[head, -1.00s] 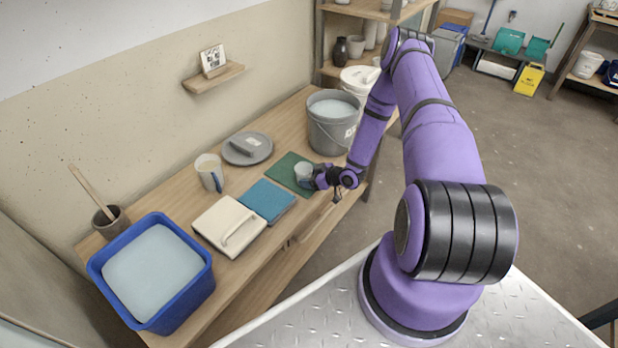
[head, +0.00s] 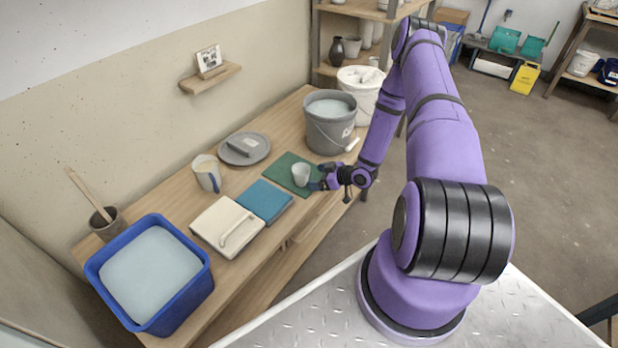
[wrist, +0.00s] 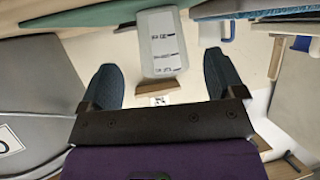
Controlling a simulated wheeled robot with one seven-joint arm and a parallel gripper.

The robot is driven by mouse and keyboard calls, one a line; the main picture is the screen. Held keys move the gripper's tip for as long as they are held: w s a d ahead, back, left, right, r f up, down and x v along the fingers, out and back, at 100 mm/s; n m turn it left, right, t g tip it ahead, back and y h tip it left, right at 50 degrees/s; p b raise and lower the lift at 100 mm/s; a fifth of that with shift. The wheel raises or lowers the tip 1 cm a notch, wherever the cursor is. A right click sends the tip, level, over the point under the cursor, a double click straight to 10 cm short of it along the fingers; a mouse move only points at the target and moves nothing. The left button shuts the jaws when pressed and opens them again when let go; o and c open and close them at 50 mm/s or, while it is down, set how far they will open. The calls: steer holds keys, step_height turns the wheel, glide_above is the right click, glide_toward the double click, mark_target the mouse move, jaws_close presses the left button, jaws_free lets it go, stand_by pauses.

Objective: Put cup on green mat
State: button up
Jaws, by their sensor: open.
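The small pale grey cup (head: 300,173) stands upright on the green mat (head: 283,169), near the mat's right part. My gripper (head: 317,180) is just to the right of the cup, open and empty, with a small gap between them. In the wrist view, where the scene looks upside down, the cup (wrist: 161,48) shows dark marks on its side. It lies ahead of and between the two spread fingers of my gripper (wrist: 166,85), apart from both.
A grey bucket (head: 330,128) stands close behind the mat. A blue tub (head: 187,310) is at the near end.

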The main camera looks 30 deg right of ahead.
steer(key=v, duration=0.7)
steer(key=w+d+r+g+h, duration=0.15)
steer(key=w+r, duration=0.25)
steer(key=r, duration=0.5)
steer(key=w+d+r+g+h, duration=0.1)
steer(key=w+r+h, duration=0.2)
steer(key=r, duration=0.5)
steer(key=s+a+r+m+g+h, duration=0.1)
steer(key=a+r+h, duration=0.1)
steer(key=r, duration=0.7)
steer(key=a+r+m+h, duration=0.1)
steer(key=a+r+h, duration=0.1)
steer(key=r, duration=0.8)
steer(key=s+a+r+m+g, duration=0.1)
steer(key=s+a+r, duration=0.35)
steer(key=r, duration=0.25)
steer(key=s+a+r+m, duration=0.2)
steer(key=s+a+r, duration=0.2)
steer(key=s+r, duration=0.25)
steer(key=s+a+r+y, duration=0.1)
steer(key=s+a+r, duration=0.2)
steer(key=s, duration=0.6)
steer(key=s+a+r+m+g+y, duration=0.1)
steer(key=s+a+r, duration=0.2)
steer(key=s+a, duration=0.3)
steer(key=s, duration=0.4)
steer(key=shift+s+a, duration=0.2)
steer(key=shift+a, duration=0.2)
